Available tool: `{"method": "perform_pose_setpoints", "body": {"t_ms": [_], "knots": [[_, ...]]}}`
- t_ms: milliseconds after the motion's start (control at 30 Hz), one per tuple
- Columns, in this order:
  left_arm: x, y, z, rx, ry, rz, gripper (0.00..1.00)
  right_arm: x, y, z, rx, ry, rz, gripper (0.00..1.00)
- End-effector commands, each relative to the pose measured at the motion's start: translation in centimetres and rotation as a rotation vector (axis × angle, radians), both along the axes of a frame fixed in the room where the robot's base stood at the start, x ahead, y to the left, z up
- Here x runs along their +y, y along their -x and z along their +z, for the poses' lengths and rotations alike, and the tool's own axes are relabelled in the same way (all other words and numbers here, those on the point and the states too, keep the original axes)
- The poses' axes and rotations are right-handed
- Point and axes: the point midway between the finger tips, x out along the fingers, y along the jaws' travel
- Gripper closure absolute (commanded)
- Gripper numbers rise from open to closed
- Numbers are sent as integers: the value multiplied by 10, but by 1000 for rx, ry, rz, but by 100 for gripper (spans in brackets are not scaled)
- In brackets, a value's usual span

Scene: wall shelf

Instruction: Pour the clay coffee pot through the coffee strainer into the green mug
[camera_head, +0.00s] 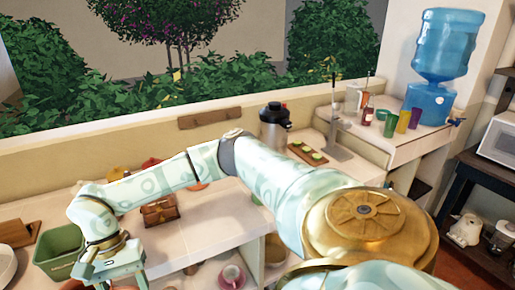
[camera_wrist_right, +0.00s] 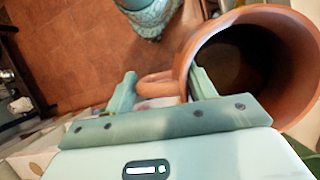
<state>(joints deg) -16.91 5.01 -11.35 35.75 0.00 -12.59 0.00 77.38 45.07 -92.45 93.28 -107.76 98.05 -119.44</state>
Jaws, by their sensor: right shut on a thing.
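My right gripper (camera_wrist_right: 163,82) is shut on the loop handle of the clay coffee pot (camera_wrist_right: 298,45) in the right wrist view. The pot is terracotta, with its wide round mouth facing the camera and a dark inside. In the head view the arm crosses from the lower right to the right gripper (camera_head: 110,270) at the lower left, beside a green bin. The pot is not clear there. I cannot make out the coffee strainer or surely pick out the green mug. My left gripper is not in view.
The green bin (camera_head: 58,250) stands at the far left. A brown box (camera_head: 160,211) sits on the tiled counter (camera_head: 205,230). A pink cup (camera_head: 232,274) is lower down. Coloured cups (camera_head: 403,121) and a water dispenser (camera_head: 446,60) stand at the right. A grey flask (camera_head: 273,127) is at the back.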

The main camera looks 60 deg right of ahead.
Motion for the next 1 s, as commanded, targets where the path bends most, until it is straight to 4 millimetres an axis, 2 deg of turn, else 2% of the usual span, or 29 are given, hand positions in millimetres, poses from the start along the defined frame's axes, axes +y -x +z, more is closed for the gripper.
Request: {"method": "perform_pose_setpoints", "body": {"t_ms": [33,267,467,633,800,1000], "knots": [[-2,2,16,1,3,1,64,-7,-6,7,0,-2,-112,100],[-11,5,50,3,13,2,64,-53,-28,-5,1,1,-646,100],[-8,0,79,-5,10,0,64,-115,-35,-16,-2,5,-1100,100],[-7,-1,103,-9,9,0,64,-178,-28,-24,-1,8,-1467,100],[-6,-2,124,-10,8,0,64,-245,-14,-25,-2,8,-1797,100],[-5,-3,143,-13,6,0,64,-312,8,-21,1,5,-2098,100]]}}
